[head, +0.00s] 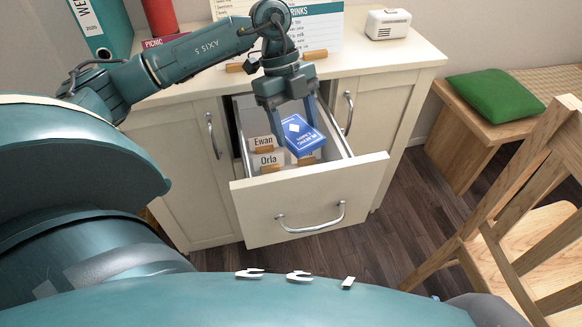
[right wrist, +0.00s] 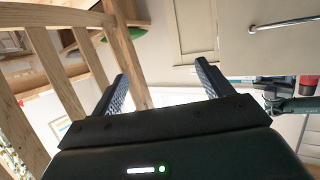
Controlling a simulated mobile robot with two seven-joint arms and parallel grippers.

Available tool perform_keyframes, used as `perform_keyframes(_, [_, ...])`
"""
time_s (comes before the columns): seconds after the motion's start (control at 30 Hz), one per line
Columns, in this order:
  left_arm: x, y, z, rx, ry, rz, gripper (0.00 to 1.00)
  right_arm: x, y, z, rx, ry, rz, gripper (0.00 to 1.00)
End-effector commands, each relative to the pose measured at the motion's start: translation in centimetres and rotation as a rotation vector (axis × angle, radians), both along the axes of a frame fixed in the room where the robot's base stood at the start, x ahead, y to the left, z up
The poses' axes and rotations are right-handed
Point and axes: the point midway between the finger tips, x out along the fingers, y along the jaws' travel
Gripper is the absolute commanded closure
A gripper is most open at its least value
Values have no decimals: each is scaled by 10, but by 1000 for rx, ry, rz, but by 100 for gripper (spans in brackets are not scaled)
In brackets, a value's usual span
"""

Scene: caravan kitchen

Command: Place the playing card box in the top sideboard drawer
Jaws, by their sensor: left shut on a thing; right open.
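The blue playing card box (head: 303,137) is held by my left gripper (head: 296,122), which is shut on it. It hangs tilted over the open top sideboard drawer (head: 310,214). Inside the drawer are name cards on small wooden holders; one reads Ewan (head: 263,142) and one reads Orla (head: 266,160). Another name card is mostly hidden behind the box. I cannot tell whether the box touches anything in the drawer. My right gripper (right wrist: 160,88) is open and empty in the right wrist view, away from the drawer.
The sideboard top (head: 190,72) holds a teal binder (head: 104,28), a red cylinder (head: 160,15), a drinks board (head: 318,26) and a white radio-like box (head: 388,23). A wooden chair (head: 530,220) and a bench with a green cushion (head: 495,94) stand at the right.

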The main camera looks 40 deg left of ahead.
Motion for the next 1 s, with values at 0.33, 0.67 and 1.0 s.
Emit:
perform_keyframes(0.33, [-1, 0, -86, 1, 6, 10, 65, 5, 8, -25, -48, -3, 38, 21])
perform_keyframes(0.67, [0, 0, -128, 0, 2, 9, 65, 10, 9, -21, -44, -96, 35, 21])
perform_keyframes(1.0, [-1, 0, -176, 2, 3, 7, 65, 14, 12, -21, -39, -196, 42, 21])
